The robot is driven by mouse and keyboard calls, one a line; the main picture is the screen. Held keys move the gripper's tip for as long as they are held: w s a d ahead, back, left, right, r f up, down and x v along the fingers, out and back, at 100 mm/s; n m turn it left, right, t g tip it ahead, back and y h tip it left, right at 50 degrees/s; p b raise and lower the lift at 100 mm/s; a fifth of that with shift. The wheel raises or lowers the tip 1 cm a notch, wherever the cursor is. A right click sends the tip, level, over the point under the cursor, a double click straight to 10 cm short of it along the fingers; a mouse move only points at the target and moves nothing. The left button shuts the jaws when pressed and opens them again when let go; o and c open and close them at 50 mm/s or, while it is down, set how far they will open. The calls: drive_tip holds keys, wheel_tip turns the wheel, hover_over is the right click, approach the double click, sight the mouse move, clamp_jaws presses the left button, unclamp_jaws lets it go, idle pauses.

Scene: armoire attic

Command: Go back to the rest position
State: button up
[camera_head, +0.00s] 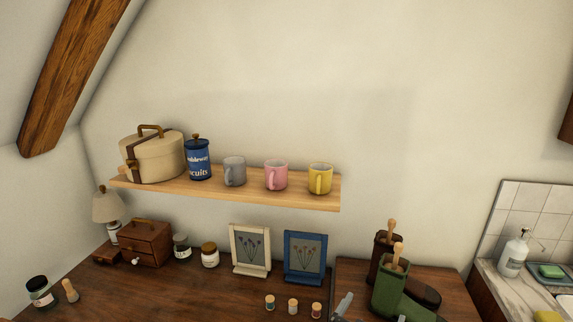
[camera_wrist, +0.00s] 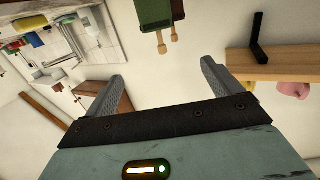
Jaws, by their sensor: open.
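My gripper (camera_wrist: 162,72) shows in the wrist view with its two grey fingers spread apart. Nothing is between them. The wrist picture is turned nearly upside down, with the room's things hanging from its top edge. In the head view a small grey tip (camera_head: 343,304) shows at the bottom edge, right of the thread spools; it may be part of my gripper. The rest of my arm is out of the head view.
A wall shelf (camera_head: 225,193) holds a round case, a blue biscuit tin and grey, pink and yellow mugs. Below, two picture frames (camera_head: 250,250), jars and spools stand on a wooden top. Green and brown boots (camera_head: 391,292) stand right. A sink counter (camera_head: 515,285) lies far right.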

drive_tip(key=s+a+f+n+g+y+b, duration=0.2)
drive_tip(key=s+a+f+g+y+b, duration=0.25)
drive_tip(key=a+f+g+y, duration=0.4)
drive_tip(key=s+a+r+n+g+y, duration=0.2)
drive_tip(key=s+a+g, duration=0.1)
drive_tip(key=s, duration=0.1)
drive_tip(key=s+r+n+g+y+b, duration=0.2)
drive_tip(key=s+r+n+y+b, duration=0.1)
drive_tip(key=s+r+n, duration=0.4)
drive_tip(key=s+d+r+n+h+b, duration=0.2)
drive_tip(key=s+d+r+n+h, duration=0.1)
drive_tip(key=d, duration=0.5)
wheel_tip(320, 180, up, 3)
drive_tip(key=shift+s+d+f+g, duration=0.1)
drive_tip(key=shift+s+d+g, duration=0.2)
drive_tip(key=shift+s+g, duration=0.2)
